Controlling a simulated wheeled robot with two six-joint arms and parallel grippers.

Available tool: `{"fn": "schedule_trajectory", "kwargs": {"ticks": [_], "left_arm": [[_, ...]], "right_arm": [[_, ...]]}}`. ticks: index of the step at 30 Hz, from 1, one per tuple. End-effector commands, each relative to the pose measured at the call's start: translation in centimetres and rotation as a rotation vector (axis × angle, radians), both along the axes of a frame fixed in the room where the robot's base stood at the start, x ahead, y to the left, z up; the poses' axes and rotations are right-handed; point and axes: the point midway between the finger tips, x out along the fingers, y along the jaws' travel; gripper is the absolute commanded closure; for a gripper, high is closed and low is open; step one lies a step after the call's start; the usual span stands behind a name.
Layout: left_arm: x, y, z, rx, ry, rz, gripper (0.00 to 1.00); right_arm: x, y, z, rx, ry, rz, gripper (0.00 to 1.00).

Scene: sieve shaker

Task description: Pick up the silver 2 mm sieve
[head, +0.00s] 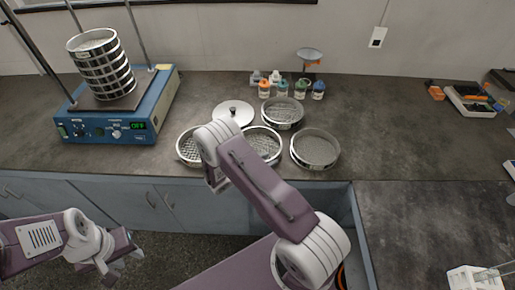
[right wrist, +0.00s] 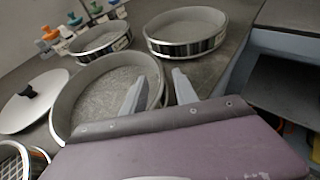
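Several silver sieves lie on the bench: a left one with coarse mesh (head: 186,150), a middle one (head: 270,150), a right one (head: 315,150) and a back one (head: 283,112). I cannot read which is the 2 mm sieve. In the right wrist view, my right gripper (right wrist: 159,80) is open at the near rim of the middle sieve (right wrist: 85,95). One finger shows over its inside and the other outside its wall; contact is unclear. My arm hides this gripper in the head view. My left gripper (head: 105,262) is low at the left, away from the bench, its fingers unclear.
A blue shaker (head: 90,125) with a sieve stack (head: 102,65) stands at the left. A lid with a black knob (head: 233,113) lies behind the sieves. Small bottles (head: 283,88) stand further back.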

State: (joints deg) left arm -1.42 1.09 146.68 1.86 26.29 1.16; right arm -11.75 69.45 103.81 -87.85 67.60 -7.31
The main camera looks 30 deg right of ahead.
Motion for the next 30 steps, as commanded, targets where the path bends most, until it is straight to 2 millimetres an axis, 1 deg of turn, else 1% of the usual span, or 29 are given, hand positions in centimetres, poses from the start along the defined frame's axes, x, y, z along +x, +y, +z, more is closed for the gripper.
{"fn": "schedule_trajectory", "kwargs": {"ticks": [1,3,6,13,14,15,17,30], "left_arm": [[0.0,0.0,0.6,0.0,0.0,0.0,0.64],[0.0,0.0,0.6,0.0,0.0,0.0,0.64],[0.0,0.0,0.7,0.0,0.0,0.0,0.64],[0.0,0.0,0.7,0.0,0.0,0.0,0.64],[0.0,0.0,0.7,0.0,0.0,0.0,0.64],[0.0,0.0,0.7,0.0,0.0,0.0,0.64],[0.0,0.0,0.7,0.0,0.0,0.0,0.64],[0.0,0.0,0.6,0.0,0.0,0.0,0.64]], "right_arm": [[0.1,-1.0,-0.1,0.0,0.001,-0.006,0.65],[0.3,-2.1,-0.6,0.0,0.001,-0.006,0.65],[0.6,-3.0,-1.1,0.0,-0.001,-0.004,0.65],[0.7,-3.2,-1.2,0.0,0.0,0.0,0.65],[0.7,-3.2,-1.2,0.0,0.0,0.0,0.74],[0.7,-3.1,-1.2,0.0,0.0,0.0,0.85],[0.7,-3.2,-1.2,0.0,0.0,0.0,1.0],[0.7,-3.1,-1.3,0.002,0.002,-0.001,1.0]]}}
